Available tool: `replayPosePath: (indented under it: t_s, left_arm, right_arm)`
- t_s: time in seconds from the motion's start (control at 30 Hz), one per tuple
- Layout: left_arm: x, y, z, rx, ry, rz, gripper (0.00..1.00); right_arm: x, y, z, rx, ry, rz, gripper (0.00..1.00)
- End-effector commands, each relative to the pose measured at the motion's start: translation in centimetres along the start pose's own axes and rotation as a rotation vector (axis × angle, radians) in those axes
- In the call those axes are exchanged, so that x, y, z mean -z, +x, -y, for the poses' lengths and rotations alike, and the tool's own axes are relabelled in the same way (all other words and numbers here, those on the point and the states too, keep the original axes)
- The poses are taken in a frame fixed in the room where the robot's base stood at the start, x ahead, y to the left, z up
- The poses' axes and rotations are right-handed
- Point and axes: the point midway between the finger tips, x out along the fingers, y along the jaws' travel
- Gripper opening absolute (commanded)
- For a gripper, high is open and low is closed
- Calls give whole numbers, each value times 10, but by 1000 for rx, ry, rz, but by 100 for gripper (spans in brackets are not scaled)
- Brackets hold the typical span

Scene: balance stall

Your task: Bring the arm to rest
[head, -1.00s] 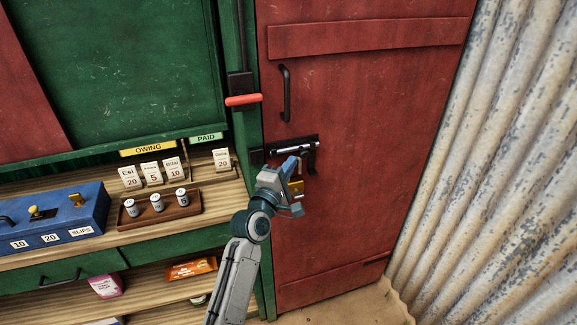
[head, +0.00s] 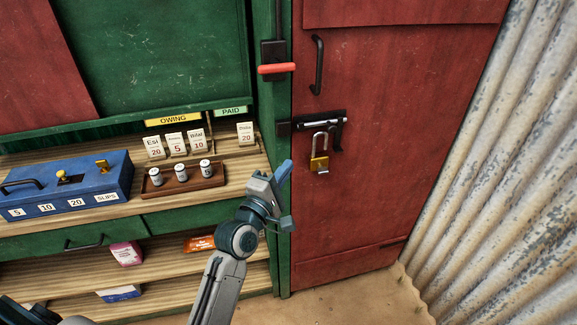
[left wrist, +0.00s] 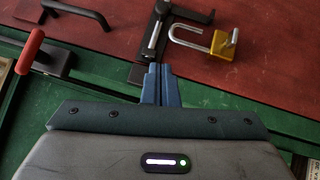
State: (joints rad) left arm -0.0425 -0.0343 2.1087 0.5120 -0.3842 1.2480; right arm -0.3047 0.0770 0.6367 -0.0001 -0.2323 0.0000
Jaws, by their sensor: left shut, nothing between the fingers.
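My left gripper (head: 284,171) is shut and empty, held up in front of the green post beside the red door (head: 400,190). My right gripper is not in view.
A red-handled lever (head: 276,69) is on the post. To the left, a counter holds a blue cash box (head: 70,190), a brown tray (head: 215,182) with small rolls, and standing price cards. Shelves with packets lie below. A corrugated wall (head: 490,200) stands at right.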

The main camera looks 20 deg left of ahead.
Motion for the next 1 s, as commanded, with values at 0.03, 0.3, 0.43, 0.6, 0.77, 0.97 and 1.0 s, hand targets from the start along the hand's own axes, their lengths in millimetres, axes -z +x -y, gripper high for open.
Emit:
replayPosePath:
  t_s: [0.03, 0.3, 0.43, 0.6, 0.77, 0.97, 1.0]
  left_arm:
    - [0, 0, 0, 0, 0, 0, 0]
    - [0, 0, 0, 0, 0, 0, 0]
    - [2, 1, 6, 12, 9, -3, 0]
    - [18, 0, 74, 137, 117, -30, 0]
    - [45, -23, 189, 358, 314, -41, 0]
    - [75, -89, 326, 639, 566, 16, 0]
    - [80, -106, 350, 693, 614, 37, 0]
  right_arm:
    - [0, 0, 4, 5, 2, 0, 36]
    - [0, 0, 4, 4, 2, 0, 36]
    - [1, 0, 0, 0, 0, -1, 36]
    - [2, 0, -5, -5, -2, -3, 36]
    - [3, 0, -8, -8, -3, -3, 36]
    - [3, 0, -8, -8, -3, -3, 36]
    - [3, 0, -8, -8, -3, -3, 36]
